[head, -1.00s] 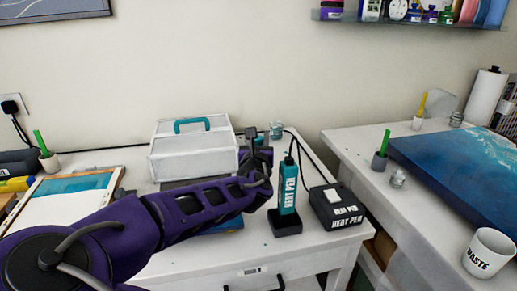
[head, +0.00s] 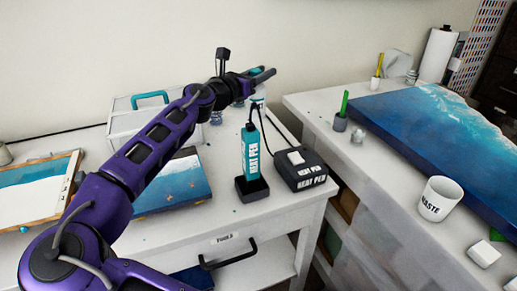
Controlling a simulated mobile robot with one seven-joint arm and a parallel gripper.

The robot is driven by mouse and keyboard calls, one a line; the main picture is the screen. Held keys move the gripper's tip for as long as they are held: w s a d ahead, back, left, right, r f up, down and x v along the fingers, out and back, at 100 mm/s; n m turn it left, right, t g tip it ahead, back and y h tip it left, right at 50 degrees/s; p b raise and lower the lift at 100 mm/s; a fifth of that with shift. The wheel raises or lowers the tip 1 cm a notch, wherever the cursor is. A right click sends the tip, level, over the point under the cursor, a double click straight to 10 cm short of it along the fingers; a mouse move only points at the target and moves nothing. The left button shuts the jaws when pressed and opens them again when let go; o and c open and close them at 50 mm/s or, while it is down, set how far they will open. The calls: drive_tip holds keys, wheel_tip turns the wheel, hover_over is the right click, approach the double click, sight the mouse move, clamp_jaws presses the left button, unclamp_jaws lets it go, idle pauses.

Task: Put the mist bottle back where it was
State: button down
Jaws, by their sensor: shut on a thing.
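My gripper (head: 264,76) is raised over the back of the white desk, above and behind the heat pen, with its fingers pointing right. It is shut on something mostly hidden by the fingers. A small teal part (head: 254,71) shows at the fingers and appears to belong to the mist bottle. The bottle's body and base cannot be made out clearly, nor its tilt.
The teal heat pen (head: 252,155) stands upright in its black holder, beside its black control box (head: 300,168), with a cord rising behind. Clear containers (head: 216,117) stand near the white case (head: 122,122). A painted panel (head: 172,190) lies in front. The WASTE cup (head: 439,198) stands on the right table.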

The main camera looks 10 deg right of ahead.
wheel_tip(320, 180, down, 11)
drive_tip(key=d+m+g+h+b, duration=0.1)
drive_tip(key=g+b, duration=0.1)
drive_tip(key=shift+s+r+m+h, duration=0.15)
drive_tip(key=shift+s+m+h, duration=0.15)
drive_tip(key=c, duration=0.6)
unclamp_jaws()
